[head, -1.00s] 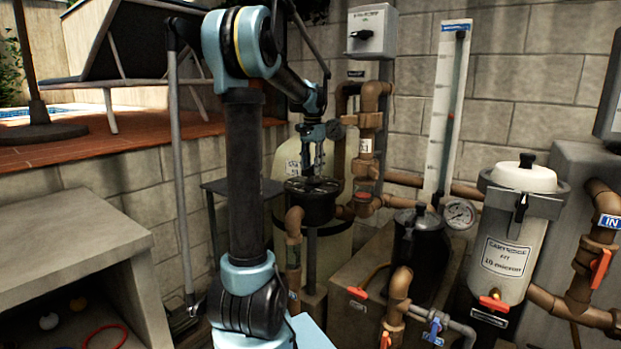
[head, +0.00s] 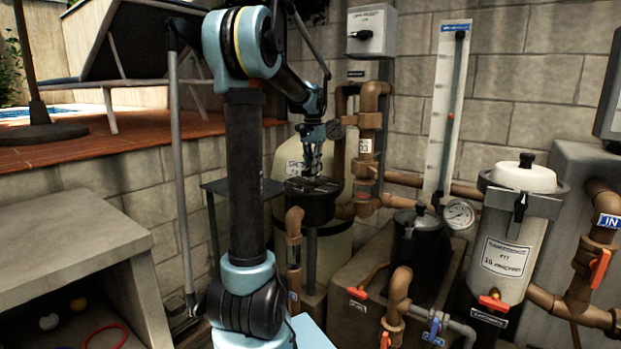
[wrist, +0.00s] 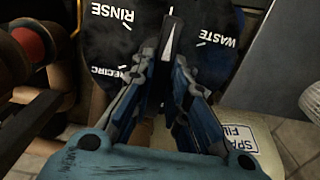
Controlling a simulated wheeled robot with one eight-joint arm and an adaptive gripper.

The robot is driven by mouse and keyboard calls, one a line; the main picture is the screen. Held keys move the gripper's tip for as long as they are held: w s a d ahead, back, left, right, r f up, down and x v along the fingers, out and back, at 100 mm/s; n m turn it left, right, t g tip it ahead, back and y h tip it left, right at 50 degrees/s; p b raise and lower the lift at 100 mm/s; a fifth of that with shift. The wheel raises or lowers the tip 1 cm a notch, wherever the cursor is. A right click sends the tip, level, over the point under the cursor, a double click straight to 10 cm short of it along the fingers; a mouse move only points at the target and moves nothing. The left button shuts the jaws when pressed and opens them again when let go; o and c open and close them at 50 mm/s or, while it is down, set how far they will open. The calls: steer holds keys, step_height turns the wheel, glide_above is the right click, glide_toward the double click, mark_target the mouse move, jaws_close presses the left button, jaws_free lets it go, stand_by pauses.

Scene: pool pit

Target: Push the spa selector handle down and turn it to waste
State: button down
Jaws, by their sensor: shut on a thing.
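The spa selector valve (head: 312,208) is a black round-topped body on brown pipes, in front of the cream filter tank. In the wrist view its black dial (wrist: 108,40) carries white RINSE, WASTE and RECIRC labels. The selector handle (wrist: 169,38) is a narrow grey-black bar with a pointed end. It points up the wrist picture, between RINSE and WASTE. My gripper (head: 314,178) comes down on the valve from above, and its blue-grey fingers (wrist: 165,75) are closed on the handle from both sides. The handle's height is hard to tell, and my fingers hide much of it.
Brown pipes (head: 370,130) rise just right of the valve. The cream tank (head: 292,160) stands behind it. A black pump pot (head: 418,245) and white cartridge filter (head: 512,245) stand farther right. A small dark table (head: 225,188) is to the left.

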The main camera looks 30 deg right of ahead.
steer(key=shift+w+f, duration=0.15)
steer(key=shift+f, duration=0.15)
steer(key=m, duration=0.4)
steer(key=shift+m, duration=0.4)
steer(key=m, duration=0.7)
steer(key=c, duration=1.4)
jaws_free()
steer(key=shift+c, duration=0.2)
